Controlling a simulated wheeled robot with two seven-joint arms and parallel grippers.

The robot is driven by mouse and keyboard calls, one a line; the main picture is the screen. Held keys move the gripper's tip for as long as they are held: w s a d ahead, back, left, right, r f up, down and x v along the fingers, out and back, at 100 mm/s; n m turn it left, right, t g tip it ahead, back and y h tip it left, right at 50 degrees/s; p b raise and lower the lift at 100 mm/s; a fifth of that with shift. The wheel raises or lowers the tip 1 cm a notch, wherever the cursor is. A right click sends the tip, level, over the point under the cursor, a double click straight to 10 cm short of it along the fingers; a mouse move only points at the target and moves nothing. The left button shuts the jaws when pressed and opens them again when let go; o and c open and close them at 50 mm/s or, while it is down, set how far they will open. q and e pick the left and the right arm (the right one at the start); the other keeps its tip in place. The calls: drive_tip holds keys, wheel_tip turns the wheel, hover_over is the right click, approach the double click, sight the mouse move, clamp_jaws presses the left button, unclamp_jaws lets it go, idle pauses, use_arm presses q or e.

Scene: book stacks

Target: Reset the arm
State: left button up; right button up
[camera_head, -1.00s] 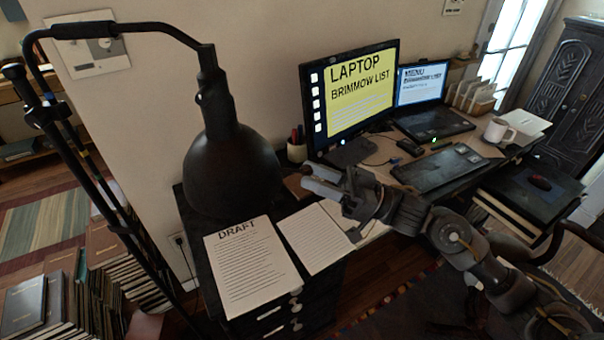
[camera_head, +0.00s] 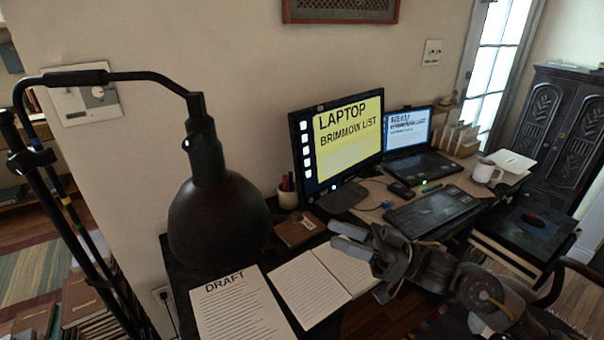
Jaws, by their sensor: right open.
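My right arm comes in from the lower right. Its gripper (camera_head: 346,238) is open and empty, with its two pale fingers pointing left. In the picture it lies over the right page of an open white booklet (camera_head: 311,282) on the desk. I cannot tell its height above the page. My left gripper is out of view.
A black lamp (camera_head: 217,215) hangs over the desk's left end, above a DRAFT sheet (camera_head: 238,308). A monitor (camera_head: 340,143), laptop (camera_head: 424,161), keyboard (camera_head: 427,211) and white mug (camera_head: 487,172) stand behind the arm. A brown book (camera_head: 299,229) lies near the pen cup (camera_head: 288,197).

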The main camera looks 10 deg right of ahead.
drive_tip(key=d+f+m+t+h, duration=0.2)
drive_tip(key=f+m+t+h, duration=0.25)
drive_tip(key=f+h, duration=0.45)
drive_tip(key=d+f+m+t+h, duration=0.25)
drive_tip(key=f+m+h, duration=0.4)
drive_tip(key=f, duration=0.35)
drive_tip(key=s+d+f+g+h, duration=0.25)
drive_tip(key=s+f+g, duration=0.35)
drive_tip(key=s, duration=0.5)
drive_tip(key=s+d+f+g+h, duration=0.2)
drive_tip(key=s+f+g+h, duration=0.1)
drive_tip(key=s+f, duration=0.7)
wheel_tip(320, 180, down, 25)
drive_tip(key=s+g, duration=0.2)
drive_tip(key=s, duration=0.1)
drive_tip(key=s+d+f+n+g, duration=0.1)
drive_tip(key=s+d+f, duration=0.2)
drive_tip(key=s+f, duration=1.2)
drive_tip(key=shift+s+d+f, duration=0.2)
drive_tip(key=shift+s+f, duration=0.05)
drive_tip(key=shift+s, duration=0.2)
